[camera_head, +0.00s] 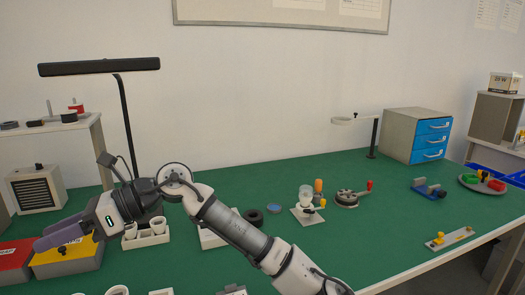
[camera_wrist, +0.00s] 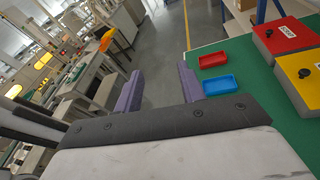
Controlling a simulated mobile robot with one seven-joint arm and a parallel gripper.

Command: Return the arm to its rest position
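My gripper (camera_head: 58,237) is at the left end of my outstretched arm, above the left side of the green table (camera_head: 300,246). In the wrist view the two purple fingers of my gripper (camera_wrist: 160,90) are spread wide apart. Nothing is between them; behind the gap I see the grey floor. In the head view the fingers point left, over the area of the red box and the yellow box. I cannot tell the exact gap between the fingers and the boxes from these views.
A yellow box (camera_head: 72,263) and a red box (camera_head: 12,262) stand below my gripper. A lamp (camera_head: 127,120) stands behind my arm. A bulb fixture (camera_head: 307,211) stands mid-table. A red tray (camera_wrist: 214,60) and a blue tray (camera_wrist: 219,86) lie at the table edge.

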